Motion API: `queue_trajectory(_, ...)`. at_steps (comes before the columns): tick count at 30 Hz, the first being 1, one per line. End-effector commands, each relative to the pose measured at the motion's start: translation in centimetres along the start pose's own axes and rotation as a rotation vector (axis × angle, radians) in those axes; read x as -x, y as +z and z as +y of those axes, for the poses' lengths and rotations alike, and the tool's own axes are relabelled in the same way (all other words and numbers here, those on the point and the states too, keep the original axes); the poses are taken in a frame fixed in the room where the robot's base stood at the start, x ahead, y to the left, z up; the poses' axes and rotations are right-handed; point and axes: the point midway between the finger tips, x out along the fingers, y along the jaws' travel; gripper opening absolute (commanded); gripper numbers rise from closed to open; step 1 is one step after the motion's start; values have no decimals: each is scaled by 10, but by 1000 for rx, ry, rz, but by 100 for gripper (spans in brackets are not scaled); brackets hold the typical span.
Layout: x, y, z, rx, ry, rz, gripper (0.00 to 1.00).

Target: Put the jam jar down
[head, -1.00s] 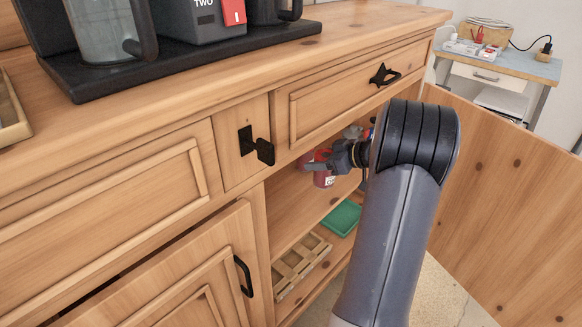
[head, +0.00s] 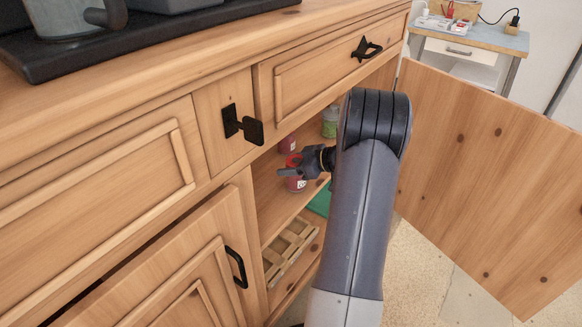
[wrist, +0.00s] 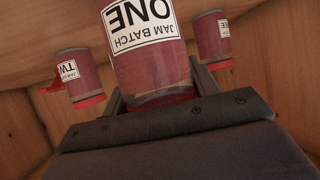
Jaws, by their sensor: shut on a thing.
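The jam jar (wrist: 155,62) is red with a white label reading "JAM BATCH ONE"; it appears upside down in the wrist view, red lid at the bottom. My gripper (wrist: 156,88) is shut on it, one finger on each side. In the head view the held jar (head: 296,183) shows partly behind my gripper (head: 290,172), inside the open cupboard over the upper shelf (head: 272,200). The jar looks upright. I cannot tell whether its base touches the shelf.
A second red jar (wrist: 78,78), labelled "TW…", and a third (wrist: 213,36) stand either side of the held one. A green jar (head: 330,122) is deeper inside. A drawer (head: 325,85) overhangs the opening. The open door (head: 480,185) is at right. A wooden crate (head: 290,250) lies below.

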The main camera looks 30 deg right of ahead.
Motion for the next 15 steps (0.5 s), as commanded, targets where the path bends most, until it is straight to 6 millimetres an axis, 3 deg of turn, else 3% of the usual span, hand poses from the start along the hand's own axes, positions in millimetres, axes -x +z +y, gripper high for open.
queue_trajectory(13,-2,4,0,3,2,2,22)
queue_trajectory(14,-2,5,0,1,1,1,57)
queue_trajectory(15,-2,4,0,1,1,1,61)
